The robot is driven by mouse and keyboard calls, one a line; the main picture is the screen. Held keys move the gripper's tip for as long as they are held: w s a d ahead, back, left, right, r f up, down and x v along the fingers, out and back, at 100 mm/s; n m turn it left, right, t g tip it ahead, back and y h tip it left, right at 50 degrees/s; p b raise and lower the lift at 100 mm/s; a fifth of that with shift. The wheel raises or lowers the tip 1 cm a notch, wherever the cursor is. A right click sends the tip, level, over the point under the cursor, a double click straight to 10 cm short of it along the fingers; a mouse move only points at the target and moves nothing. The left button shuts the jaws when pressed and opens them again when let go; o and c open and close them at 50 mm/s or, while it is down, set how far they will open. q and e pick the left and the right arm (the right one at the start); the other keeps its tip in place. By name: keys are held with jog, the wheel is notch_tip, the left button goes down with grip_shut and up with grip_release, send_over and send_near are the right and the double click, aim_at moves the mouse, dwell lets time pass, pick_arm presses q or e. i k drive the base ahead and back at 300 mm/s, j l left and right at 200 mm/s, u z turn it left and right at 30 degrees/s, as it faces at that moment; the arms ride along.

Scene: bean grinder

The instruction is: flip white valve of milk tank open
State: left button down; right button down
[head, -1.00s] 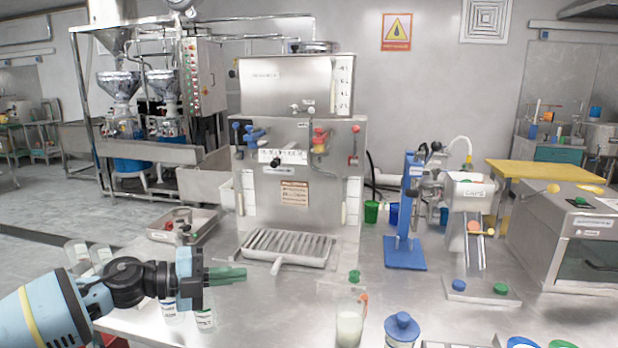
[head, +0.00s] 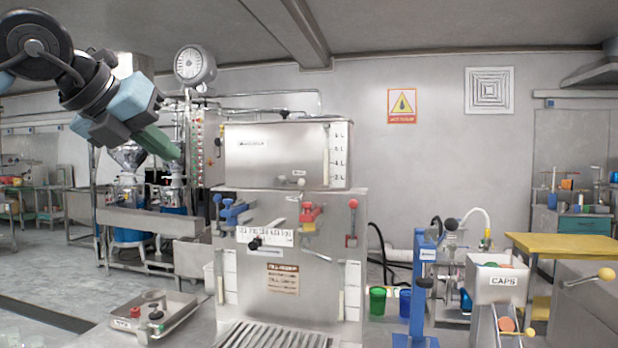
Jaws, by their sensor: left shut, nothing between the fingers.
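The steel milk tank (head: 272,155) is the upper box of the machine in the middle, with a level scale on its right side. A small pale valve (head: 291,183) sits at its lower front edge; at this size I cannot tell its exact position. My left gripper (head: 168,150), with green fingers, is shut and empty. It is raised at the upper left, to the left of the tank and apart from it, pointing down and to the right. My right gripper is not in view.
Below the tank are a blue valve (head: 234,212), a red valve (head: 309,213), a black-knobbed lever (head: 256,243) and a red-knobbed lever (head: 352,222). A round gauge (head: 195,66) stands behind my left gripper. A blue stand (head: 423,290) and a caps bin (head: 497,283) are at the right.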

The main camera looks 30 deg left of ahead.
aim_at(293, 182)
jog(key=i+j, duration=0.1)
jog(key=i, duration=0.95)
jog(key=j, duration=0.05)
